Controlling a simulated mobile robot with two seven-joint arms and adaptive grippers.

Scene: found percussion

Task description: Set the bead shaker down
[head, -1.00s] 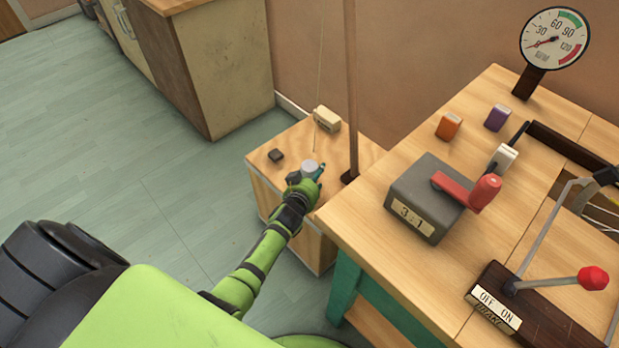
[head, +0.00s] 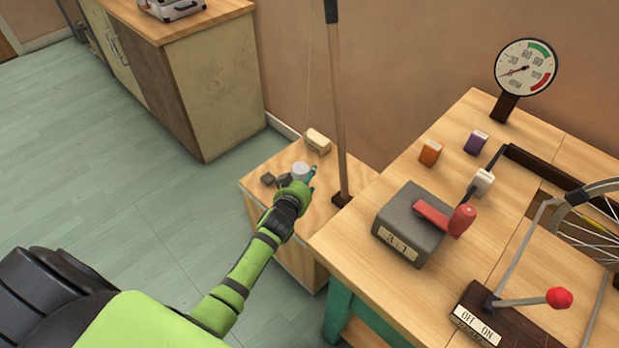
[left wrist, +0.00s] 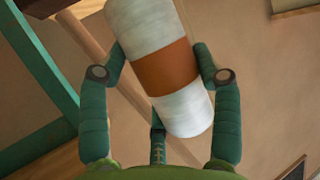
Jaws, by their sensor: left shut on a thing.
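The bead shaker is a white cylinder with an orange-brown band, seen large in the left wrist view (left wrist: 165,60). In the head view its pale round end (head: 300,170) shows over the low wooden cabinet (head: 262,207). My left gripper (left wrist: 160,75) is shut on the shaker, with green fingers on both sides of it; in the head view the gripper (head: 298,184) covers much of it. I cannot tell whether the shaker touches the cabinet top. My right gripper is not in view.
A small dark block (head: 267,179) and a cream block (head: 317,140) lie on the cabinet top. An upright wooden pole (head: 338,110) stands close to the gripper's right. The workbench (head: 350,240) with a grey 3:1 box (head: 408,222) is at the right.

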